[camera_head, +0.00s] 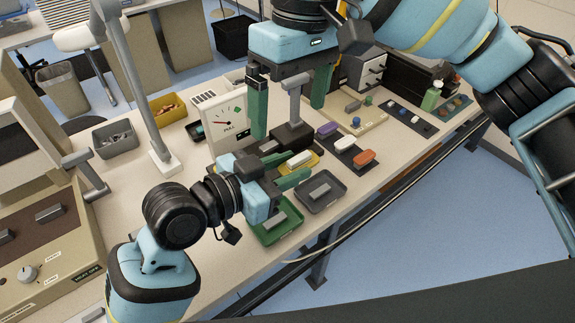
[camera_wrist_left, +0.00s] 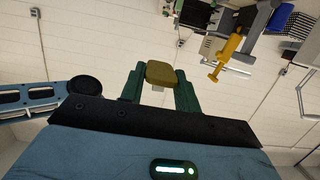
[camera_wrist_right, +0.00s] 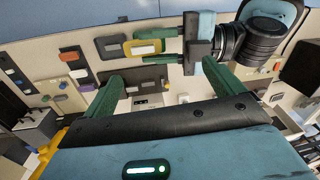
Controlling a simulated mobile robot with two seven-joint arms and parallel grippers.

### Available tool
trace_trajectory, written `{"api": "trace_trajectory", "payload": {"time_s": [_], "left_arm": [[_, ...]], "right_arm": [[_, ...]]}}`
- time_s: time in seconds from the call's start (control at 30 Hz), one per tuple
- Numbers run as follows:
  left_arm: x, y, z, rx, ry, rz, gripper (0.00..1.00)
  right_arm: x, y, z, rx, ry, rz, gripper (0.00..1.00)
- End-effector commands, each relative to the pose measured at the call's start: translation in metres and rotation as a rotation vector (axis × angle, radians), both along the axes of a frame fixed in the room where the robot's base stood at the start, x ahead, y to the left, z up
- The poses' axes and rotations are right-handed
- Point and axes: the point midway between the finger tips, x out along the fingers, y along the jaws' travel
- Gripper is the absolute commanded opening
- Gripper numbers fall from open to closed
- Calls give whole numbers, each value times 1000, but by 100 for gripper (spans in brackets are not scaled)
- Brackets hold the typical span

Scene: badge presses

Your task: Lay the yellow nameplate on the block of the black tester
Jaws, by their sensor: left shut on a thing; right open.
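The yellow nameplate (camera_head: 288,168) carries a pale bar and is held between the green fingers of my left gripper (camera_head: 296,168). It also shows between those fingers in the left wrist view (camera_wrist_left: 160,73) and the right wrist view (camera_wrist_right: 132,47). The black tester (camera_head: 293,138) has a grey upright post and stands just behind the held nameplate. Its block cannot be made out clearly. My right gripper (camera_head: 289,97) is open and hangs above the tester, its fingers on either side of the post in the head view.
A grey plate (camera_head: 334,197) and a green plate (camera_head: 268,237) lie near the front edge. Right of the tester, a dark mat (camera_head: 343,142) holds purple, white and orange pieces. A gauge panel (camera_head: 220,120) stands behind left. A lamp post (camera_head: 130,80) rises at left.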

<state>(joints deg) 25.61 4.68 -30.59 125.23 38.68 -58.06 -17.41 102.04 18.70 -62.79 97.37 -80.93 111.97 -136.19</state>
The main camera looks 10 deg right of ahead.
Motion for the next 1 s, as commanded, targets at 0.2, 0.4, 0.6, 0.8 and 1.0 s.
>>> {"api": "trace_trajectory", "payload": {"time_s": [0.2, 0.4, 0.6, 0.8, 1.0], "left_arm": [[0, 0, 0, 0, 1, 0, 6], [0, 0, 0, 0, 0, 0, 6], [0, 0, 0, -1, -1, 0, 6], [0, 0, 0, -1, -1, 0, 6], [0, 0, 0, -1, -1, 0, 6]], "right_arm": [[-43, 54, -13, 356, 404, -175, 94], [-67, 81, 9, 616, 933, -429, 94], [-53, 71, 35, 743, 1540, -684, 94], [-7, 27, 39, 742, 2214, -878, 94], [43, -35, -4, 605, 2894, -944, 94]]}}
